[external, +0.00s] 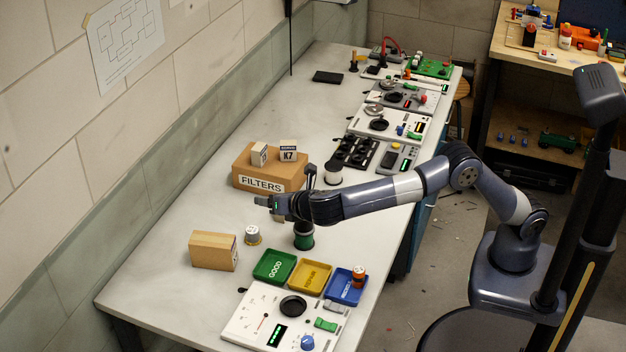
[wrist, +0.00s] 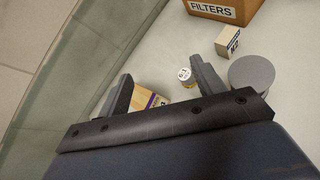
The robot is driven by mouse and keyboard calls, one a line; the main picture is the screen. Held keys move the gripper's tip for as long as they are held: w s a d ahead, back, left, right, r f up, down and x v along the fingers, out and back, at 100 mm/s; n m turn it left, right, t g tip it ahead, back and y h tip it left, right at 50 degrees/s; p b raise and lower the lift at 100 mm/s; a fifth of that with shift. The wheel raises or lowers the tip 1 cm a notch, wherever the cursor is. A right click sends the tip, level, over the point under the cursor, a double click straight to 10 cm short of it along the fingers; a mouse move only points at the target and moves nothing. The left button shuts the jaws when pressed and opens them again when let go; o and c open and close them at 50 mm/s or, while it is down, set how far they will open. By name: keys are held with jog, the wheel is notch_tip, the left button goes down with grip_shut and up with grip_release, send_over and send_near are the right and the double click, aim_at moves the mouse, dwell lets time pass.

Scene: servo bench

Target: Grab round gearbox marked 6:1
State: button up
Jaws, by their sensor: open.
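The round gearbox (external: 252,236) is a small cylinder with a pale marked top and a yellowish band. It stands on the bench beside a tan box (external: 208,250). In the wrist view its top (wrist: 184,73) reads 6:1, and it sits near the inner side of the right finger, apart from it as far as I can tell. My gripper (external: 264,202) is open and above the bench, higher than the gearbox and slightly right of it. In the wrist view the two fingers of my gripper (wrist: 160,72) are spread with nothing held.
A dark green cylinder (external: 304,238) stands right of the gearbox. A FILTERS carton (external: 258,176) with small boxes on top is behind. Green (external: 274,266), yellow (external: 310,275) and blue (external: 343,288) trays lie in front. Bench left of the tan box is clear.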

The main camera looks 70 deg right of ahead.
send_near(257, 233)
jog(key=x, duration=0.4)
jog(key=shift+w+d+f+p, duration=0.15)
jog(key=shift+d+f+p, duration=0.05)
jog(key=shift+f+p, duration=0.1)
jog(key=shift+p+x, duration=0.7)
jog(key=shift+x, duration=2.2)
jog(key=shift+w+a+r, duration=0.1)
jog(key=shift+w+r, duration=0.05)
jog(key=shift+c, duration=0.5)
jog(key=c, duration=0.9)
jog(key=shift+c, duration=0.4)
